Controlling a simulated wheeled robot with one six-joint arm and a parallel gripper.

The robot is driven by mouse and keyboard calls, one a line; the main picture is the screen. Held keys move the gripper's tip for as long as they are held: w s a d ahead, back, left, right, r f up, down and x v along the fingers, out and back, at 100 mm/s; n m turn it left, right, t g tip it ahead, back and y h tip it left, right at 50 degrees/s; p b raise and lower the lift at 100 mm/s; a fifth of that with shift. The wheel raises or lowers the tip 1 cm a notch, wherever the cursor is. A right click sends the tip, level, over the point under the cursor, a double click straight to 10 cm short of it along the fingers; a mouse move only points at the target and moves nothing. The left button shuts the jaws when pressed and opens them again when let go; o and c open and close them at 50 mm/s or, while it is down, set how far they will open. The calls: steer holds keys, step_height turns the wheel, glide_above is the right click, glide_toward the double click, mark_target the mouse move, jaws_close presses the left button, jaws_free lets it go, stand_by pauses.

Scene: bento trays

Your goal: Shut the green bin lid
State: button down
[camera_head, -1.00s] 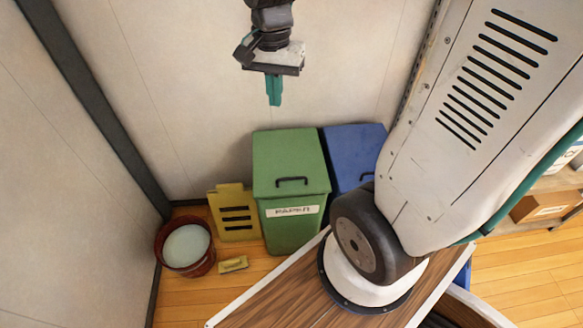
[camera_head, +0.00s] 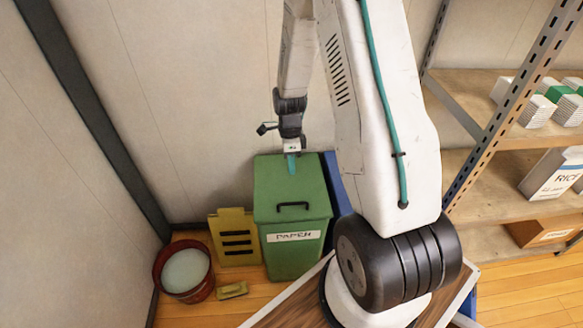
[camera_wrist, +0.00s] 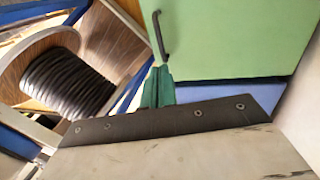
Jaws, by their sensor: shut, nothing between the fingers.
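The green bin (camera_head: 290,253) stands by the back wall with a white paper label on its front. Its green lid (camera_head: 289,195), with a dark handle (camera_head: 293,205), lies flat over the top and looks shut. My gripper (camera_head: 291,168) is shut and empty, pointing down by the rear part of the lid; I cannot tell whether it touches. In the wrist view, the teal fingertips (camera_wrist: 158,84) are together beside the lid (camera_wrist: 235,35), and its handle (camera_wrist: 160,35) shows at the upper left of the lid.
A blue bin (camera_head: 339,190) stands right of the green one, mostly behind my arm. A yellow slotted board (camera_head: 236,238), a red bucket (camera_head: 186,271) and a small yellow block (camera_head: 232,290) are to the left. Shelves (camera_head: 490,158) with boxes stand at the right.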

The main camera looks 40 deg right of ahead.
mark_target(294, 204)
steer(key=x, duration=1.1)
steer(key=shift+x, duration=1.1)
steer(key=shift+s+a, duration=0.15)
steer(key=shift+s, duration=0.1)
steer(key=v, duration=1.4)
steer(key=shift+r, duration=0.35)
